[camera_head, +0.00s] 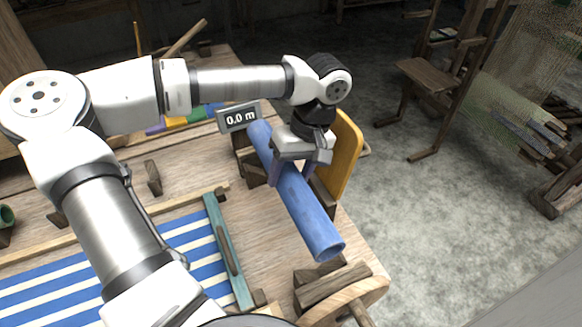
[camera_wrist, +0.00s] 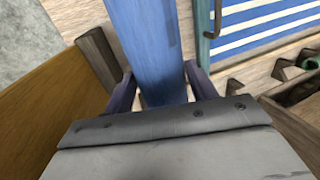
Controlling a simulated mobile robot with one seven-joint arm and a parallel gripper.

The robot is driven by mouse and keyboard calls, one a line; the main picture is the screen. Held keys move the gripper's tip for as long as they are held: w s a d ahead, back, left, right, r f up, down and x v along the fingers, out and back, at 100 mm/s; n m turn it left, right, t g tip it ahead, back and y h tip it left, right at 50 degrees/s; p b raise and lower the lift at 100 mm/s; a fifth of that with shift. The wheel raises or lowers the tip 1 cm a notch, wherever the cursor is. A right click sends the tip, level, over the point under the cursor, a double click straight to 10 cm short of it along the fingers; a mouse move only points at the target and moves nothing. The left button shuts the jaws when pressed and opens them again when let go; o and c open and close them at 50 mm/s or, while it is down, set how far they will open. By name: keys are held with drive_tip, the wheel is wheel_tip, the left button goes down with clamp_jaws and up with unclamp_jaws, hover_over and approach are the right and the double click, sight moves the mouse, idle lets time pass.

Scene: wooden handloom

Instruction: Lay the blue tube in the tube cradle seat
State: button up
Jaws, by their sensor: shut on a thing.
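The blue tube (camera_head: 309,211) slants across the right end of the wooden bench, its open near end toward the bench's front right corner. My gripper (camera_head: 291,177) is shut on the tube around its middle, from above. In the wrist view the tube (camera_wrist: 146,45) runs between the two purple fingers (camera_wrist: 160,88). Dark wooden blocks, which look like the tube cradle, stand beside the tube on its left (camera_head: 253,172) and right (camera_head: 324,196); one also shows in the wrist view (camera_wrist: 98,60). The tube and gripper hide the seat, so I cannot tell whether the tube touches it.
A yellow-brown panel (camera_head: 345,155) stands close to the right of my gripper. A small display reading 0.0 m (camera_head: 239,117) is by the tube's far end. A teal bar (camera_head: 228,250) and blue-striped cloth (camera_head: 185,240) lie left. A wooden part (camera_head: 340,295) is near the front.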

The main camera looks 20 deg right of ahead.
drive_tip(key=shift+w+f+b, duration=0.1)
drive_tip(key=shift+f+b, duration=3.25)
drive_tip(key=shift+f, duration=1.45)
drive_tip(key=o, duration=1.3)
drive_tip(key=b+v, duration=0.1)
drive_tip(key=v, duration=0.5)
drive_tip(key=shift+d+r, duration=0.15)
drive_tip(key=shift+r, duration=0.7)
